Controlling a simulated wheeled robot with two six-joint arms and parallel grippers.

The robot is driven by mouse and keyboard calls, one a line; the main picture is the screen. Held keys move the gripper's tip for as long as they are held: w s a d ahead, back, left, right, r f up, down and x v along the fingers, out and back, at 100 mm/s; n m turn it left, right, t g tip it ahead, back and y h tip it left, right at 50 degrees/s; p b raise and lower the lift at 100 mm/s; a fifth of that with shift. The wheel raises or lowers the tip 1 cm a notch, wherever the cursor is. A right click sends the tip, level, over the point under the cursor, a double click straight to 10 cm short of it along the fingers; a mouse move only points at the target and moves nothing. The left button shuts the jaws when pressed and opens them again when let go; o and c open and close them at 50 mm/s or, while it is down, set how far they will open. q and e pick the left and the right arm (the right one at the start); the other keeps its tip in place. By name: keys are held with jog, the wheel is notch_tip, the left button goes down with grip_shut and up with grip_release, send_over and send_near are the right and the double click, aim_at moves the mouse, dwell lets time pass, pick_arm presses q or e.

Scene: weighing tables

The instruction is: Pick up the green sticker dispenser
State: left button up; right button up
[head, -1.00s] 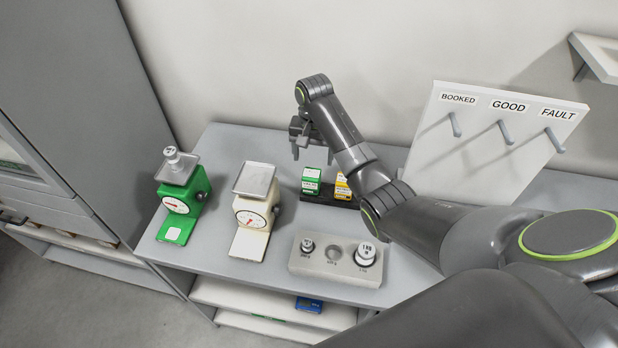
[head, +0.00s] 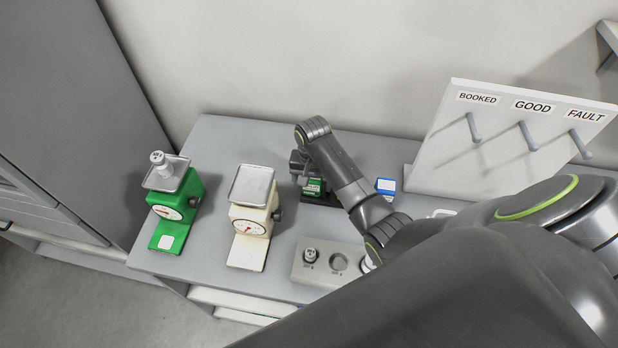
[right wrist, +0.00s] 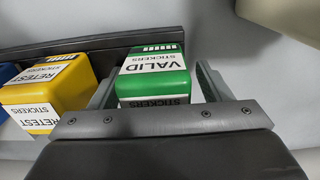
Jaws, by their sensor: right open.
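The green sticker dispenser (head: 314,189), labelled VALID, stands in a dark holder (head: 332,201) near the back of the table; my right arm hides part of it. My right gripper (head: 301,170) is right above it. In the right wrist view the green dispenser (right wrist: 154,80) lies between the two open fingers, one on each side. Whether either finger touches it I cannot tell. A yellow RETEST dispenser (right wrist: 48,95) stands beside it, with a blue dispenser (head: 386,185) further along the row. My left gripper is not in view.
A green scale (head: 178,212) bearing a weight and an empty cream scale (head: 250,222) stand to the left. A grey weight block (head: 312,272) is in front. A white board (head: 510,140) with pegs marked BOOKED, GOOD and FAULT stands at the right.

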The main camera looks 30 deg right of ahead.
jog(key=shift+s+a+r, duration=0.1)
jog(key=shift+s+r, duration=0.05)
jog(key=shift+s, duration=0.1)
jog(key=shift+s+r, duration=0.1)
jog(key=shift+s, duration=0.05)
jog(key=shift+c, duration=2.3)
jog(key=c, duration=0.5)
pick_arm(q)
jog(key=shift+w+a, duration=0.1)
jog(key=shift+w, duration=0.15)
pick_arm(e)
jog(key=shift+c, duration=1)
